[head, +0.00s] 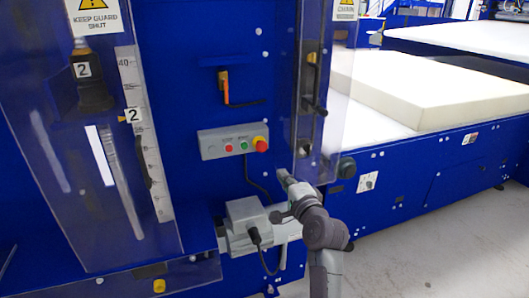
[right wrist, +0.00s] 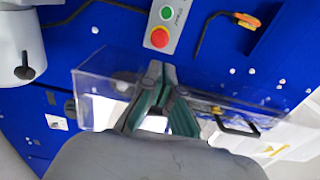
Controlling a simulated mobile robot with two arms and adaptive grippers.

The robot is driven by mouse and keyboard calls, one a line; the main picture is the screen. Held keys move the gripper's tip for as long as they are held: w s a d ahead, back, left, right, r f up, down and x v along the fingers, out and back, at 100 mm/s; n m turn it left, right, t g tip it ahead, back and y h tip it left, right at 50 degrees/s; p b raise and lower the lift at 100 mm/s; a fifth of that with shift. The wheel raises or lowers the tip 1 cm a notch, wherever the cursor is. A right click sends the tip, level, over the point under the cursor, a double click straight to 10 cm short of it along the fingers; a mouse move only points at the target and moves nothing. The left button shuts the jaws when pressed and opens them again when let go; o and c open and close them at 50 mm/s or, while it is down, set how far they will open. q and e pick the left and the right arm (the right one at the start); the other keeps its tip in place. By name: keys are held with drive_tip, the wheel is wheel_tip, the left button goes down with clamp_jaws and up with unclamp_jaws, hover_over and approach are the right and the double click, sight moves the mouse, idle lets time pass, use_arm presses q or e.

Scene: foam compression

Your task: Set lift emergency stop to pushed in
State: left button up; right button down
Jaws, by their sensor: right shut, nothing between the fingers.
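A grey control box (head: 222,143) is fixed to the blue machine panel. At its right end is a red emergency stop button (head: 261,144) on a yellow base. I cannot tell from its look whether it is pushed in. In the right wrist view the red button (right wrist: 159,38) shows just above my fingertips, apart from them. My right gripper (head: 283,176) is shut and empty, below and right of the button. It also shows in the right wrist view (right wrist: 157,75). My left gripper is not in view.
A clear guard panel (head: 312,90) stands close right of the box, beside my right gripper. A lever with an orange handle (head: 225,88) is above the box. A grey motor unit (head: 243,213) is below. A white foam block (head: 440,90) lies at right.

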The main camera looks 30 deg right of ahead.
sight(263, 148)
drive_tip(key=p+x, duration=0.1)
drive_tip(key=x, duration=1.3)
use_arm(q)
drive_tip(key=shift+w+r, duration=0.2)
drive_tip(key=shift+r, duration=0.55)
use_arm(e)
drive_tip(key=shift+w, duration=0.1)
